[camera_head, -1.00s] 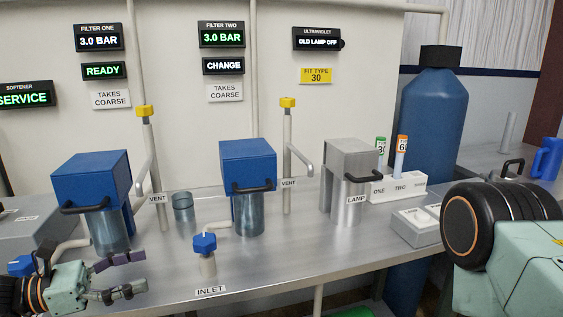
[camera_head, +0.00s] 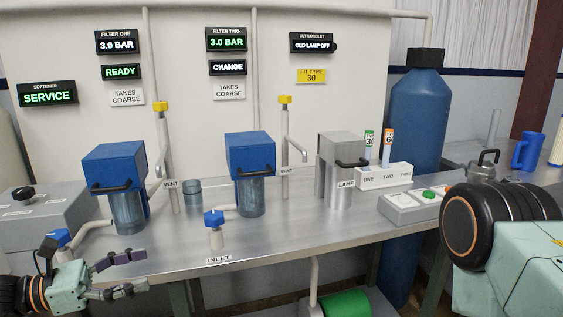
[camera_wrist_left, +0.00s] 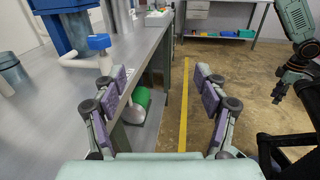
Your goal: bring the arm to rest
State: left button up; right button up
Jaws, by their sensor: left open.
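My left gripper (camera_head: 128,273) is at the lower left of the head view, in front of the steel bench (camera_head: 330,228). Its fingers are spread with nothing between them. In the left wrist view the open fingers (camera_wrist_left: 164,88) frame the bench's front edge and the floor. The blue inlet valve (camera_head: 214,219) stands on the bench to the right of the gripper, apart from it. In the head view one of my arms fills the lower right; its gripper is out of that frame. Another gripper (camera_wrist_left: 285,90) hangs at the right of the left wrist view, too small to judge its jaws.
Filter one (camera_head: 114,167) and filter two (camera_head: 250,155) have blue heads on the bench. A grey lamp housing (camera_head: 340,149) and a lamp rack (camera_head: 384,178) stand right of them. A green cylinder (camera_head: 347,304) sits below the bench. Open floor (camera_wrist_left: 215,130) lies beside the bench.

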pick_arm(q)
jog(key=s+a+f+m+g+y, duration=0.1)
jog(key=s+f+m+g+y, duration=0.35)
jog(key=f, duration=0.75)
jog(key=s+a+f+m+g+y, duration=0.1)
jog(key=s+f+m+g+y, duration=0.1)
jog(key=s+f+m+y, duration=0.7)
jog(key=s+d+f+m+y, duration=0.1)
jog(key=s+d+f+m, duration=0.2)
jog(key=s, duration=0.6)
jog(key=s+d+f+m+g+y, duration=0.1)
jog(key=s+f+m, duration=0.4)
jog(key=s, duration=0.5)
jog(key=shift+d+m+y, duration=0.35)
jog(key=shift+d+m, duration=0.3)
jog(key=shift+d, duration=0.25)
pick_arm(e)
jog(key=shift+s+a, duration=0.1)
jog(key=shift+s, duration=0.1)
pick_arm(q)
jog(key=shift+w, duration=0.1)
pick_arm(e)
jog(key=shift+r, duration=0.1)
